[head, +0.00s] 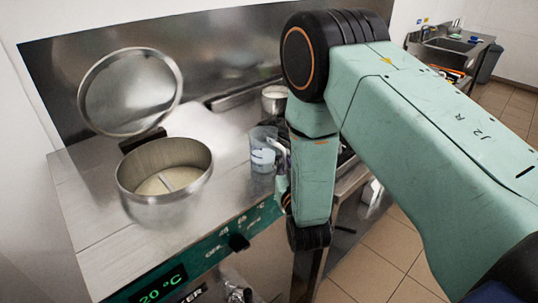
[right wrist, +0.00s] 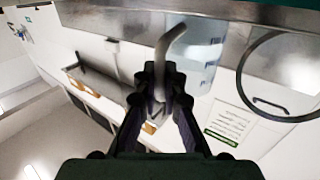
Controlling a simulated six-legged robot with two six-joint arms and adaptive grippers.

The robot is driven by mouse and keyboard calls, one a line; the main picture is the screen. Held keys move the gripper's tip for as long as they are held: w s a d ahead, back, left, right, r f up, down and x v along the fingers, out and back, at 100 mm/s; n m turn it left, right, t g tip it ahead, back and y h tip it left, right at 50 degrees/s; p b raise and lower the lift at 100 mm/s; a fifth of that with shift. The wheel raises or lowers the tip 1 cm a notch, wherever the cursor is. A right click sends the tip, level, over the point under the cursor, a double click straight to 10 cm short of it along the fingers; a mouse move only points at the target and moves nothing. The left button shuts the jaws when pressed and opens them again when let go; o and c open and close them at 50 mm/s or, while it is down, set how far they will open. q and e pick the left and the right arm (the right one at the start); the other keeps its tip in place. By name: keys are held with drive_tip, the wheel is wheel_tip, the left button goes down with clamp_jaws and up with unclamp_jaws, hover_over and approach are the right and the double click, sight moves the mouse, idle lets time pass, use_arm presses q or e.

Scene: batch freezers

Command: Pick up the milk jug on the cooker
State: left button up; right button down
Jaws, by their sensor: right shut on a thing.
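The milk jug (head: 262,152) is a clear, bluish measuring jug with a pale handle. It is upright at the front right of the steel cooker top (head: 95,220), beside the pot. My right gripper (head: 283,182) is at the jug's right side, partly hidden by my own arm. In the right wrist view the gripper (right wrist: 160,78) is shut on the jug's curved handle, with the jug (right wrist: 198,55) just beyond the fingers. I cannot tell whether the jug's base touches the top. My left gripper is not in view.
A round steel pot (head: 148,205) with pale liquid is left of the jug, its round lid (head: 131,92) raised behind it. A small pan (head: 274,98) stands behind the jug. A sink counter (head: 447,48) is at the far right, with open tiled floor (head: 375,255) before it.

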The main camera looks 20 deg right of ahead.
drive_tip(key=shift+w+r, duration=0.1)
drive_tip(key=shift+r, duration=4.85)
